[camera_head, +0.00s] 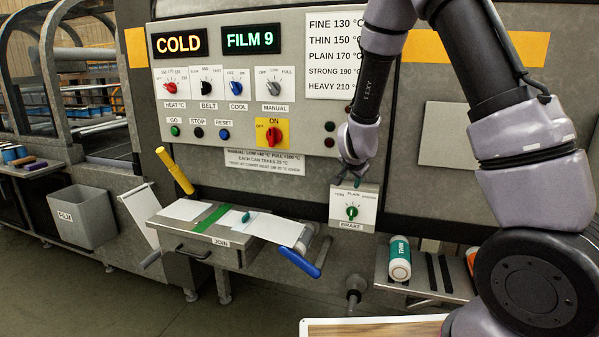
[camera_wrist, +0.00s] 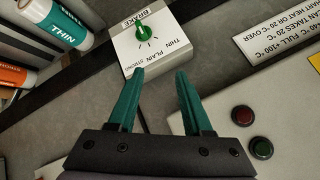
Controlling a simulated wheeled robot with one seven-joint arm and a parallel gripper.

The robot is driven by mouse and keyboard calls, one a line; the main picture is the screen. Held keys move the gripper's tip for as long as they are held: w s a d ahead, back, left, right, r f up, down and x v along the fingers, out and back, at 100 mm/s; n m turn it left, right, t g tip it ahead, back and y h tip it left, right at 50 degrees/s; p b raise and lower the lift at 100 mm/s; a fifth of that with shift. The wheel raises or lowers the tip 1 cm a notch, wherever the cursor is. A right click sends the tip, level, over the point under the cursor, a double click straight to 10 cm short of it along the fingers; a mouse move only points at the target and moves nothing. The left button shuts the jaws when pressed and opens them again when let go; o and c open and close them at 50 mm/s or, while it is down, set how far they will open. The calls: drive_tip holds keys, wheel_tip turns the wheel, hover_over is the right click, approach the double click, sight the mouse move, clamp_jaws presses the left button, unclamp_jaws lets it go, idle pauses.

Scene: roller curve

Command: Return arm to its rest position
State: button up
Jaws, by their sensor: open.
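My gripper (camera_head: 352,178) is at the front of the grey machine panel, just above the white brake box (camera_head: 345,212) with its green knob. My arm reaches down to it from the upper right. In the wrist view, the two teal fingers of my gripper (camera_wrist: 163,98) are apart with nothing between them. The brake box (camera_wrist: 160,40) lies beyond the fingertips there, and its green knob (camera_wrist: 142,32) is free of them. The knob points toward the middle of its dial in the head view.
A teal-and-white THIN roll (camera_head: 399,260) lies on a slotted rack at the right. The join table (camera_head: 225,254) with a blue handle (camera_head: 300,262) and a yellow handle (camera_head: 175,171) stands at the left. The control panel (camera_head: 225,95) shows COLD and FILM 9.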

drive_tip(key=s+d+r+n+g+y, duration=0.1)
drive_tip(key=s+d+r+y, duration=0.1)
drive_tip(key=s+r, duration=0.65)
drive_tip(key=s+d+r+n+y, duration=0.2)
drive_tip(key=s+r, duration=0.3)
drive_tip(key=r, duration=0.6)
drive_tip(key=s+d+r+n, duration=0.1)
drive_tip(key=s+d+r, duration=0.1)
drive_tip(key=s, duration=0.6)
drive_tip(key=s+d+r+n+h, duration=0.1)
drive_tip(key=s+d+r, duration=0.2)
drive_tip(key=s, duration=0.6)
drive_tip(key=shift+r+g, duration=0.35)
drive_tip(key=shift+g, duration=0.05)
